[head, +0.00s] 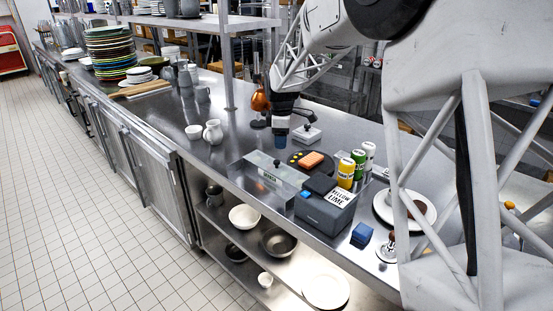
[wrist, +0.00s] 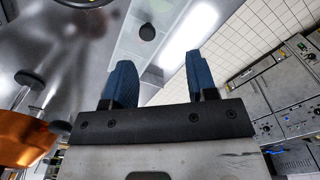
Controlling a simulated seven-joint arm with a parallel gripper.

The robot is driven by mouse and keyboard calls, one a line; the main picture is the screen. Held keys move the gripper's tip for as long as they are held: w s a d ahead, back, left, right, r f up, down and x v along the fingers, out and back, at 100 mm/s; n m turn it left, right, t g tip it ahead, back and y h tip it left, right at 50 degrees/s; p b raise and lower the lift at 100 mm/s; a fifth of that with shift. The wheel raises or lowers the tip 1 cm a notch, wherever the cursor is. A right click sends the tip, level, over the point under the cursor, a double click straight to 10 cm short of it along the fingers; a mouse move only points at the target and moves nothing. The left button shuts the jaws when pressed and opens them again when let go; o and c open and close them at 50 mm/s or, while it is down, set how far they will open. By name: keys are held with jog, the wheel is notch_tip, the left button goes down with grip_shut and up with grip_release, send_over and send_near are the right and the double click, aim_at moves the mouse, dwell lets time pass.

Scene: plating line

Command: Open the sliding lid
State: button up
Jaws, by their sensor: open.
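A long low metal box (head: 247,171) lies on the counter, with a flat lid (head: 290,173) on top. A small black knob (head: 277,163) stands on the lid. In the wrist view a black knob (wrist: 147,32) on a pale greenish strip (wrist: 130,47) shows beyond the fingers, probably the same lid. I cannot tell whether the lid is shut. My gripper (head: 280,142) is above the counter, behind the box and apart from the knob. Its blue fingers (wrist: 160,72) are spread with nothing between them.
A copper-coloured vessel (head: 260,101) is behind the gripper.

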aim_at(277, 161)
jog(key=shift+w+a+f+n, duration=0.25)
jog(key=shift+w+a+f, duration=0.1)
jog(key=shift+w+f, duration=0.25)
jog(key=shift+w+a+f+n, duration=0.25)
jog(key=shift+w+a+f, duration=0.1)
jog(key=shift+w, duration=0.35)
jog(key=shift+f, duration=0.1)
jog(key=shift+f, duration=3.8)
grip_shut()
